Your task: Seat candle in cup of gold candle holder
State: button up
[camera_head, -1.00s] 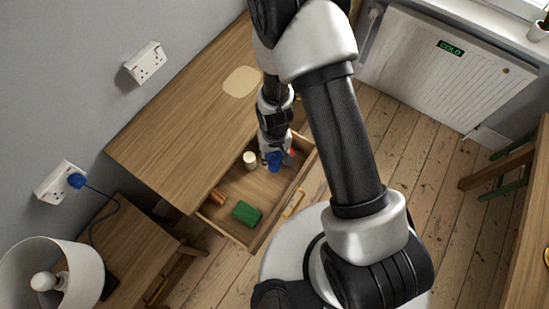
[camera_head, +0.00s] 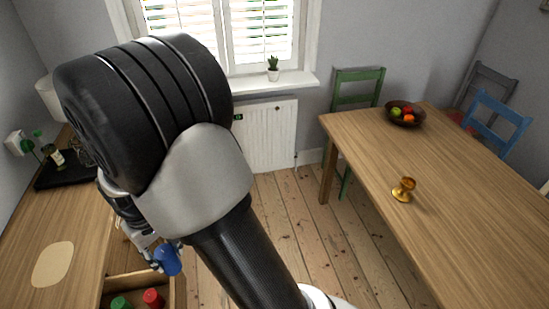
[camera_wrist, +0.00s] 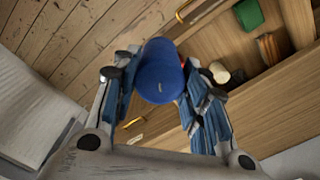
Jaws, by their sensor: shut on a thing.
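My gripper (camera_wrist: 160,90) is shut on a blue candle (camera_wrist: 159,68), whose rounded end faces the camera in the wrist view. In the head view the blue candle (camera_head: 168,260) shows below my arm, just above the open drawer. The gold candle holder (camera_head: 403,190) stands on the dining table at the right, far from my gripper. The inside of its cup is too small to make out.
The open drawer (camera_wrist: 275,62) holds a green block (camera_wrist: 249,14), a cream cylinder (camera_wrist: 220,72) and a red item (camera_head: 153,297). The dining table (camera_head: 450,205) is mostly clear around the holder; a fruit bowl (camera_head: 405,114) stands at its far end. Floorboards (camera_head: 285,215) lie open between the furniture.

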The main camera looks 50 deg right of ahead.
aim_at(407, 184)
jog(key=k+z, duration=0.1)
jog(key=z, duration=0.3)
jog(key=l+z, duration=0.15)
jog(key=z, duration=0.2)
jog(key=k+l+z, duration=0.1)
jog(key=z, duration=1.9)
